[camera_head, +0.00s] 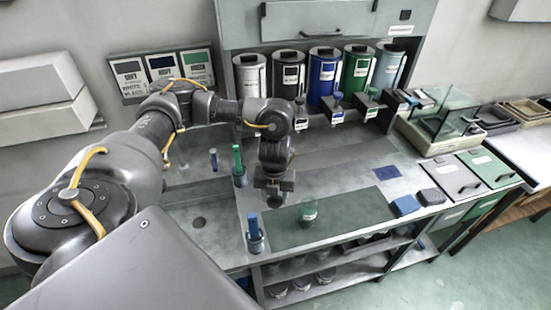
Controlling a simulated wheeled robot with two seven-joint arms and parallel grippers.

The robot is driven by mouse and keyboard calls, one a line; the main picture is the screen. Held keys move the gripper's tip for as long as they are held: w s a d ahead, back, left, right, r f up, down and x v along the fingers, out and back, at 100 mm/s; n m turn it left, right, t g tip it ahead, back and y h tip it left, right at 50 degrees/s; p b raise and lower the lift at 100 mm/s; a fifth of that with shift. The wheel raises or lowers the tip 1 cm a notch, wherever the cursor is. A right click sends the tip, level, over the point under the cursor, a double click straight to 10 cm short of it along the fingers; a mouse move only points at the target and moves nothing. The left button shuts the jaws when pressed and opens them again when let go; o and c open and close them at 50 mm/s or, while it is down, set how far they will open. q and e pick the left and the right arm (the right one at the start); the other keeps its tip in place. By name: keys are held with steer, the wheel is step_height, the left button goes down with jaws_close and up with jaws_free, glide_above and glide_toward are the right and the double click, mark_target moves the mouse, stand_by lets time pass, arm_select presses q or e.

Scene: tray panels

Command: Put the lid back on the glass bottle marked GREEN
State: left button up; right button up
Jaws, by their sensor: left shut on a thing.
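A small clear glass bottle (307,212) with a pale label stands on the dark green mat (345,215) on the bench; the writing is too small to read, and no lid shows on it. My left gripper (273,202) points down over the bench, just left of the bottle and apart from it. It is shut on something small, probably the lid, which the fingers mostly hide. My right gripper is not in view.
Holders with a green stick (238,158) and a blue stick (253,228) stand left of the gripper. Several large labelled canisters (325,75) line the back. The mat's right part is clear.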

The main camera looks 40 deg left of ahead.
arm_select(q)
steer(key=shift+w+d+m, duration=0.15)
steer(key=shift+d+m, duration=0.15)
steer(key=shift+m, duration=0.2)
steer(key=s+d+r+n+b, duration=0.2)
steer(key=d+n+b, duration=0.2)
steer(key=n, duration=1.1)
steer(key=s+d+r+n+b, duration=0.2)
steer(key=d+n, duration=0.5)
steer(key=n, duration=0.8)
steer(key=shift+s+d+r+n+b, duration=0.15)
steer(key=shift+s+r+n+b, duration=0.15)
steer(key=shift+s+b, duration=0.7)
